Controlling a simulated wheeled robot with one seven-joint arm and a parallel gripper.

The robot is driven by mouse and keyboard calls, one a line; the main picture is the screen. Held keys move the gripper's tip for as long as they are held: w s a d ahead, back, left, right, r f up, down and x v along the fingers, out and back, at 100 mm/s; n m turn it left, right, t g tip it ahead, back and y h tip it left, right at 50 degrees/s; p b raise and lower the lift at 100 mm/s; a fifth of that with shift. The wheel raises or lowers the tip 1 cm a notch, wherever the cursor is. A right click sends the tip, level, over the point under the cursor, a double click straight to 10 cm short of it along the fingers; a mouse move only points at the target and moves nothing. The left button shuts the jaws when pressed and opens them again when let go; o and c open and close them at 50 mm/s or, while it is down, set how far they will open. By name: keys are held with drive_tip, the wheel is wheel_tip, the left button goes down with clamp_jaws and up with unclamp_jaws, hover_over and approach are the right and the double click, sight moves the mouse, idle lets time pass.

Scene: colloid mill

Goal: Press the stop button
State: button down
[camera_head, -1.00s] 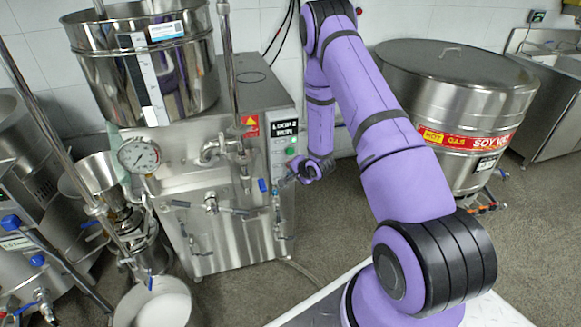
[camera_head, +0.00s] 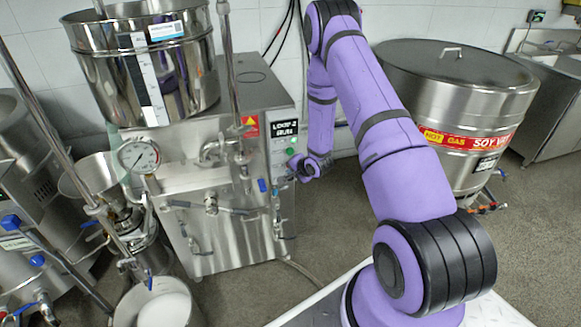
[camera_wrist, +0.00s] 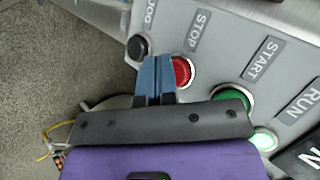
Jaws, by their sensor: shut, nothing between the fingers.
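The red stop button (camera_wrist: 182,72) sits in a pale ring on the grey control panel, below the STOP label (camera_wrist: 197,32) in the wrist view. My gripper (camera_wrist: 157,62) is shut and empty. Its blue fingertips are just left of the red button in the picture and overlap its left edge. I cannot tell whether they touch it. In the head view, my gripper's wrist (camera_head: 308,168) is at the lower right of the machine's panel (camera_head: 282,130), and the stop button is too small or hidden to make out.
A black JOG button (camera_wrist: 138,47) is left of the fingers, and a large green START button (camera_wrist: 233,98) is to the right. A lit green RUN lamp (camera_wrist: 264,139) is beyond it. A steel soy vat (camera_head: 455,100) stands right of my arm.

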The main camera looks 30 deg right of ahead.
drive_tip(key=shift+w+d, duration=0.15)
drive_tip(key=shift+w, duration=0.25)
idle(0.6)
drive_tip(key=shift+s+a, duration=0.3)
drive_tip(key=shift+s, duration=0.55)
drive_tip(key=shift+s, duration=0.1)
drive_tip(key=shift+s+a, duration=0.2)
drive_tip(key=shift+s, duration=0.55)
drive_tip(key=shift+s+a, duration=0.25)
drive_tip(key=shift+s, duration=0.55)
drive_tip(key=shift+s+a, duration=0.2)
drive_tip(key=shift+s, duration=0.55)
